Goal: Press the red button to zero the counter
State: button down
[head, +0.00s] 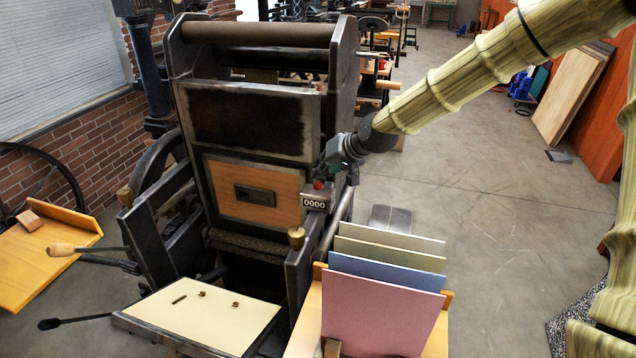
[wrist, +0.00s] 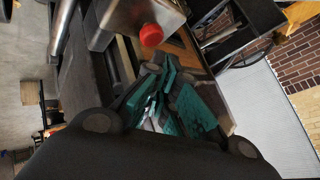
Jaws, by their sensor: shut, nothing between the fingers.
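The red button (head: 318,184) sits on top of the small grey counter box (head: 315,200), on the right side of the press. The counter reads 0000. In the wrist view the red button (wrist: 151,35) stands out from the metal counter box (wrist: 130,15), beyond and slightly left of my fingertips. My gripper (head: 324,174) is just above the button in the head view. Its teal fingers (wrist: 158,88) are shut with nothing between them. They look close to the button, and I cannot tell whether they touch it.
The dark hand press (head: 185,100) fills the middle left. Coloured boards (head: 380,310) stand in a wooden rack at the front, right of a cream bed (head: 205,315) with small pieces on it. A wooden-handled lever (head: 62,249) juts left. Floor to the right is open.

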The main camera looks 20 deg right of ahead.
aim_at(320, 183)
jog(key=shift+r+p, duration=1.65)
jog(key=shift+r, duration=0.85)
